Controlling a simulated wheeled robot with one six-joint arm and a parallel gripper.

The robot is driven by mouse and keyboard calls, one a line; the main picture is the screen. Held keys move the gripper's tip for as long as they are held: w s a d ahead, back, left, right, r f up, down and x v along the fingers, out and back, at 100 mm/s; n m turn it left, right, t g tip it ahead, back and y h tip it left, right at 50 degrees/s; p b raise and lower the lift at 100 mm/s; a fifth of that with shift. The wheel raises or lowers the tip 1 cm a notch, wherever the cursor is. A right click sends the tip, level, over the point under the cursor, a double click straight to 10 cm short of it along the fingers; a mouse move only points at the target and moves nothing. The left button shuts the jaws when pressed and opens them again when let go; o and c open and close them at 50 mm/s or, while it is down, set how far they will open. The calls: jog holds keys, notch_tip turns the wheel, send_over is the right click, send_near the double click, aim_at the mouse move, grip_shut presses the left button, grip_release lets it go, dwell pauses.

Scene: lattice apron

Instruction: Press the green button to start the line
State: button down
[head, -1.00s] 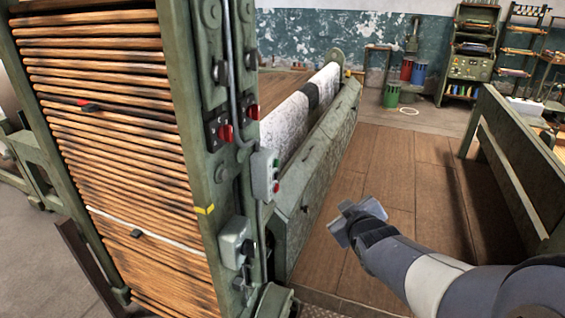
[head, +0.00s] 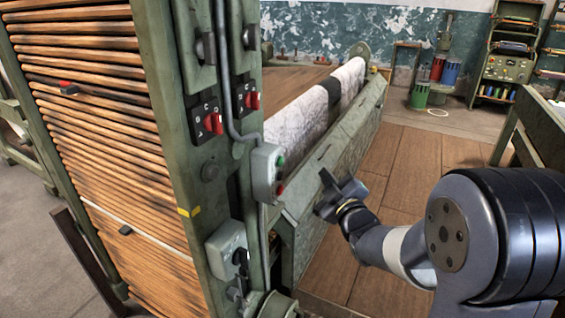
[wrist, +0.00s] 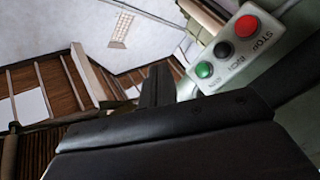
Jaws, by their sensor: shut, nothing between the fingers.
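The green button (wrist: 204,70) is on a small grey control box (wrist: 262,62), beside a black button (wrist: 224,49) and a red button (wrist: 247,25). In the head view the box (head: 263,172) is mounted on the green machine post, with the green button (head: 281,161) on its right-hand face. My gripper (head: 328,196) is shut and empty, to the right of the box and apart from it. In the wrist view the dark fingers (wrist: 157,85) are left of the green button, with a gap.
Red rotary switches (head: 213,123) sit above the box on the post (head: 171,120). A lever box (head: 229,249) is below it. A white roll (head: 300,115) lies behind my gripper. The wooden floor (head: 405,150) to the right is open.

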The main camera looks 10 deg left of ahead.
aim_at(280, 161)
jog(key=w+a, duration=0.3)
jog(key=a, duration=0.5)
jog(key=shift+a, duration=0.15)
jog(key=shift+a+f, duration=0.1)
dwell(2.0)
jog(key=shift+w+a+b, duration=0.15)
jog(key=shift+a+b, duration=0.1)
jog(key=shift+b, duration=0.2)
